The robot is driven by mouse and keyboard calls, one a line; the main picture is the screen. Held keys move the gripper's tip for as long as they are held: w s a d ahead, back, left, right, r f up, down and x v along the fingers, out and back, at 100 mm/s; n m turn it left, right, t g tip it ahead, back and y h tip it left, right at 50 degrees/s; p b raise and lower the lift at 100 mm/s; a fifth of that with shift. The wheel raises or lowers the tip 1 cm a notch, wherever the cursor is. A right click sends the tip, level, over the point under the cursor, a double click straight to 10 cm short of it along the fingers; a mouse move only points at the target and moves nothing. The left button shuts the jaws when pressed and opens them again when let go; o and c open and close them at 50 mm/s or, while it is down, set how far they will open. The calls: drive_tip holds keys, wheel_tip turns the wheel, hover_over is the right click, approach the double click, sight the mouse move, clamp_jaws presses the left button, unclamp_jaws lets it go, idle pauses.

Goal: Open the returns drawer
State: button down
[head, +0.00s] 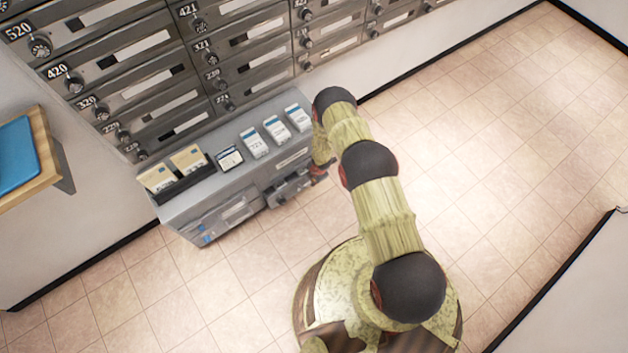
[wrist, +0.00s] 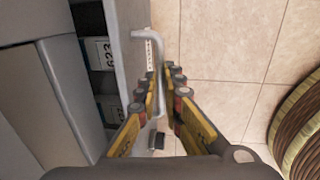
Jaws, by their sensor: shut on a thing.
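The grey cabinet (head: 185,212) stands against the mailbox wall, with drawers in its front. At its right end, a drawer (head: 292,187) stands out a little from the front; I cannot read a returns label on it. My gripper (head: 318,172) is at this drawer, partly hidden by my arm. In the wrist view, my gripper (wrist: 164,84) is shut on the grey bar handle (wrist: 151,38) of the drawer front (wrist: 127,50). Behind that front, a dark gap shows items with white number labels (wrist: 104,52), so the drawer stands partly open.
Card trays (head: 172,172) and several small boxes (head: 254,143) stand on the cabinet top. Another front with a blue mark (head: 228,217) is to the left. A wooden shelf (head: 48,160) with a blue pad juts out at far left. Tiled floor (head: 480,150) is clear to the right.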

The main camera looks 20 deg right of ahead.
drive_tip(key=shift+s, duration=0.15)
idle(0.7)
drive_tip(key=s+d+p, duration=0.2)
drive_tip(key=s+p, duration=0.3)
drive_tip(key=s, duration=0.3)
drive_tip(key=s+d+p, duration=0.3)
drive_tip(key=s+p, duration=0.2)
drive_tip(key=s, duration=0.3)
drive_tip(key=shift+s+d, duration=0.2)
drive_tip(key=shift+s, duration=0.15)
drive_tip(key=shift+f, duration=0.1)
drive_tip(key=c, duration=2.3)
unclamp_jaws()
drive_tip(key=o, duration=0.4)
drive_tip(key=shift+w, duration=0.1)
drive_tip(key=shift+r, duration=0.2)
